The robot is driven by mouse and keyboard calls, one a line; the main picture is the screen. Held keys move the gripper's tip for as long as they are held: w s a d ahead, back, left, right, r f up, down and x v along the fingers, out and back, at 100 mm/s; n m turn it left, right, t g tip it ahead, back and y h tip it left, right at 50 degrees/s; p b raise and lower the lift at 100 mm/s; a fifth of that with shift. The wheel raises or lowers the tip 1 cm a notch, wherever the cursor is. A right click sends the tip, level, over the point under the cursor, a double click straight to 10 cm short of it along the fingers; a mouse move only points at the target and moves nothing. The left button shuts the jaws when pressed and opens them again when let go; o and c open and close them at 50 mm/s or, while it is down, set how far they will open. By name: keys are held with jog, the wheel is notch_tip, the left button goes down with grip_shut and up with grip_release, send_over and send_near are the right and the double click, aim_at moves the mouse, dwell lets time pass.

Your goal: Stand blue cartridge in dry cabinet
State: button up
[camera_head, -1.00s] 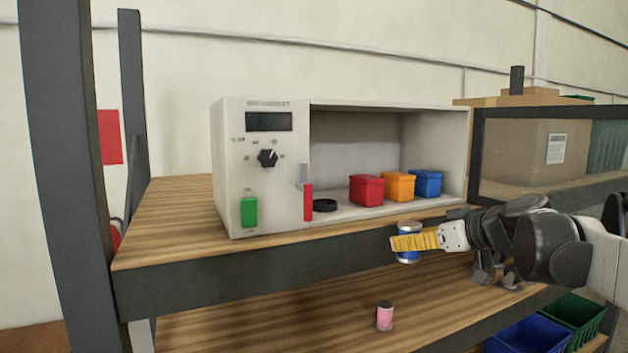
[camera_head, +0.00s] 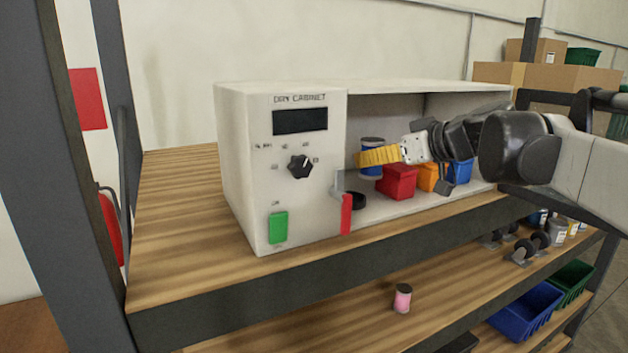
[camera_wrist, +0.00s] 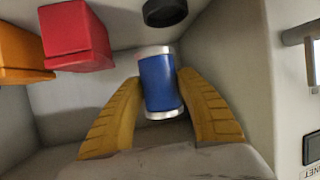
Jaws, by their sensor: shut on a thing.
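The dry cabinet (camera_head: 290,200) is a white box on the wooden upper shelf, with its right compartment open at the front. My gripper (camera_head: 365,158) reaches into that compartment from the right. Its yellow fingers are shut on the blue cartridge (camera_head: 372,144), a blue cylinder with silver ends. In the wrist view the blue cartridge (camera_wrist: 160,82) sits between the two yellow fingers (camera_wrist: 160,108). The head view shows it roughly upright and raised, behind and above the black ring. Part of it is hidden by the fingers.
A black ring (camera_head: 358,201) lies on the cabinet floor. Red (camera_head: 397,182), orange (camera_head: 427,178) and blue (camera_head: 460,172) bins stand to its right, close below my arm. A red handle (camera_head: 346,214) is at the opening's left edge. A pink spool (camera_head: 402,298) stands on the lower shelf.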

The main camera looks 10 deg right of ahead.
jog(key=a+f, duration=0.1)
jog(key=w+a+f, duration=0.1)
jog(key=a, duration=0.1)
jog(key=shift+w+a+f+p, duration=0.1)
jog(key=shift+w+a+p, duration=0.1)
jog(key=shift+p, duration=0.1)
notch_tip(320, 180, down, 4)
jog(key=shift+a+r+p, duration=0.1)
jog(key=shift+a+p, duration=0.05)
jog(key=shift+p, duration=0.3)
jog(key=shift+c, duration=0.2)
jog(key=shift+f, duration=0.25)
jog(key=o, duration=1.3)
jog(key=shift+w, duration=0.1)
jog(key=shift+c, duration=0.2)
jog(key=b+v, duration=0.2)
jog(key=v, duration=1)
